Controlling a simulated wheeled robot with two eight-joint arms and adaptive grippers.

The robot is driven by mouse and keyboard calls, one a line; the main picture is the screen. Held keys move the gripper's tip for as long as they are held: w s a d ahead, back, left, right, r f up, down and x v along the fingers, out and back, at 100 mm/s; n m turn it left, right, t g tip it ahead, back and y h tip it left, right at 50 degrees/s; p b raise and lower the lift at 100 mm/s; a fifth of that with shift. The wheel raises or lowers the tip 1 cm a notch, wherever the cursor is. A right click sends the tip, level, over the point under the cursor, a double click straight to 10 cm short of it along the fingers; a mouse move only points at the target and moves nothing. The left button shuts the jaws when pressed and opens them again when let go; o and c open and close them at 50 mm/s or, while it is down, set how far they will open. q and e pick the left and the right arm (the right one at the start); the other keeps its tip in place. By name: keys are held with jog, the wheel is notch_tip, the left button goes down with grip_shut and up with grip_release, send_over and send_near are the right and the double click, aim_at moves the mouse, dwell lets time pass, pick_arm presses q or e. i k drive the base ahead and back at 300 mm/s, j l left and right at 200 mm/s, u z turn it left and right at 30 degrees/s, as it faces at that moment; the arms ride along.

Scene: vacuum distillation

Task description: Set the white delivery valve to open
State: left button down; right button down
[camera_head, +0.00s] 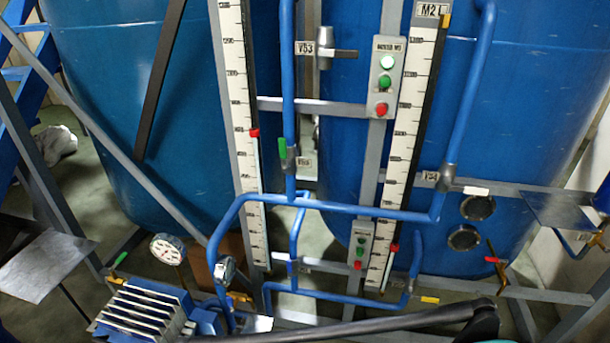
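I cannot pick out a valve with a white handle or a label marking it as the white delivery valve. Several valves show on the pipework. A grey valve (325,52) labelled V53 has its lever pointing right. A valve with a green handle (283,150) sits on the vertical blue pipe, its handle upright. A grey fitting (446,176) stands by the V54 label (430,176). A red handle (494,260) is at the lower right and a green handle (120,258) at the lower left. Neither of my grippers is in view.
Large blue tanks (540,110) fill the back. Two white level scales (240,105) and a button panel (384,80) stand before them. A round gauge (168,249) and a ribbed blue-grey unit (145,312) are at lower left. A dark bar (370,325) crosses the bottom.

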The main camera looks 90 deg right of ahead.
aim_at(466, 189)
jog(key=j+z, duration=0.15)
jog(key=z, duration=0.3)
jog(key=j+z, duration=0.1)
jog(key=z, duration=0.35)
jog(key=j+z, duration=0.15)
jog(key=z, duration=0.3)
jog(key=k+z, duration=0.1)
jog(key=z, duration=0.8)
jog(key=i+z, duration=0.1)
jog(key=z, duration=0.35)
jog(key=i+z, duration=0.1)
jog(key=z, duration=0.85)
jog(key=i+z, duration=0.15)
jog(key=z, duration=0.3)
